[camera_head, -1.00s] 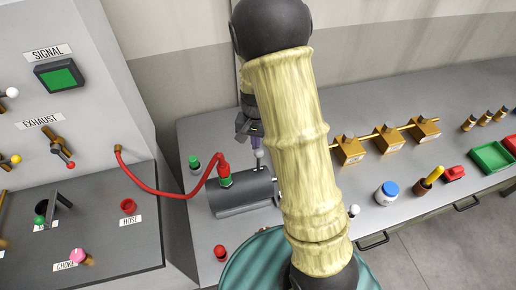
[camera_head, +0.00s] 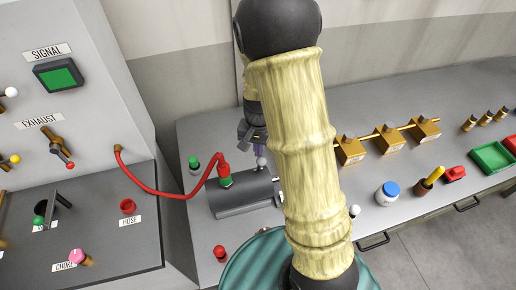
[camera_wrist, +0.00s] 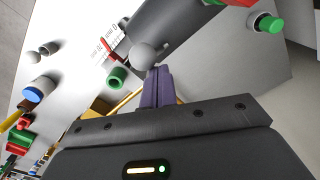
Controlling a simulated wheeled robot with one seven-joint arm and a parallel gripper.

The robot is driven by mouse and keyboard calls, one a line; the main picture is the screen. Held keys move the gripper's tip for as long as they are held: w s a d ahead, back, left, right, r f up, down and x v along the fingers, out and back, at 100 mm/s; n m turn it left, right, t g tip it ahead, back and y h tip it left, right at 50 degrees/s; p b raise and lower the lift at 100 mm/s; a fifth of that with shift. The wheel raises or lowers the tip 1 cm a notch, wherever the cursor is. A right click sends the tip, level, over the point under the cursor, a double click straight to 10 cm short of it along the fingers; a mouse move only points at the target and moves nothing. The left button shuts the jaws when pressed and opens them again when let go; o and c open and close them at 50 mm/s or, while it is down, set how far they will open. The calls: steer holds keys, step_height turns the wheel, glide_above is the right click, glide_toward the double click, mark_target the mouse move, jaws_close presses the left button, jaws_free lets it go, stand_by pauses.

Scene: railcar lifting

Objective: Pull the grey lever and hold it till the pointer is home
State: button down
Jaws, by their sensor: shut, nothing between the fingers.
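A grey ball-topped lever (camera_head: 262,162) stands at the back edge of a dark grey cylinder (camera_head: 238,198) on the bench. In the wrist view its ball (camera_wrist: 143,54) is just past the fingertips. My gripper (camera_wrist: 153,72) is shut with nothing between its purple fingers. Its tips are right beside the ball and seem to touch it. In the head view my gripper (camera_head: 259,150) is partly behind my arm, just behind the ball. I cannot make out a pointer; my arm hides part of the bench right of the cylinder.
A red hose (camera_head: 178,196) runs from the panel to the cylinder top. A green-capped post (camera_head: 194,163) stands left of the cylinder, a red knob (camera_head: 220,252) in front. Brass blocks (camera_head: 386,138), a blue-lidded jar (camera_head: 387,193) and a green tray (camera_head: 491,156) lie right.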

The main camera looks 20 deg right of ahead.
steer(key=shift+s, duration=0.9)
steer(key=shift+w, duration=0.1)
stand_by(4.0)
steer(key=shift+w+r+p, duration=0.5)
steer(key=shift+w+p, duration=0.1)
steer(key=shift+w, duration=0.3)
step_height(320, 180, up, 7)
steer(key=p, duration=0.6)
steer(key=shift+w, duration=0.1)
